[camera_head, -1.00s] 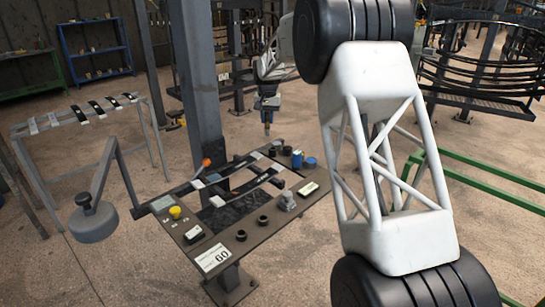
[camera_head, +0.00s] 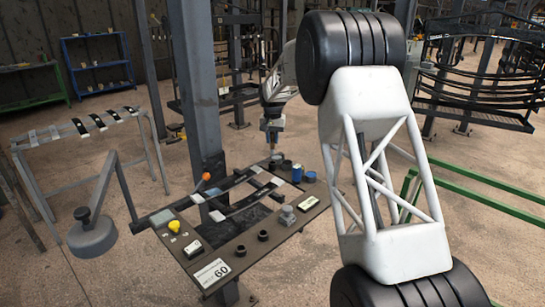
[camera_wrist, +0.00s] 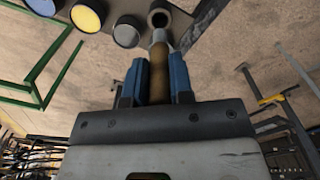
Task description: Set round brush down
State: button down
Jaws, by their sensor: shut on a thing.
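My gripper (camera_wrist: 158,82) has blue fingers, shut on the round brush's tan-brown handle (camera_wrist: 154,76). The brush's pale metal end (camera_wrist: 159,37) points away from my palm, toward a dark round holder (camera_wrist: 158,17) with an open top. In the wrist view the brush end overlaps the holder's near rim; I cannot tell whether it is inside or just above. In the head view my gripper (camera_head: 272,127) hangs over the far end of the dark bench (camera_head: 235,250). The brush shows there only as a small upright tip just above the small dark holders (camera_head: 277,160).
In the head view a blue can (camera_head: 297,166) stands nearby. A grey post (camera_head: 196,90) rises behind the bench. Green rails (camera_head: 480,185) lie to the right.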

aim_at(272, 148)
jog(key=shift+f, duration=0.9)
jog(key=shift+f, duration=0.15)
jog(key=shift+f, duration=2.35)
jog(key=shift+f, duration=0.1)
jog(key=c, duration=1)
grip_release()
notch_tip(272, 148, up, 12)
jog(key=shift+r, duration=0.1)
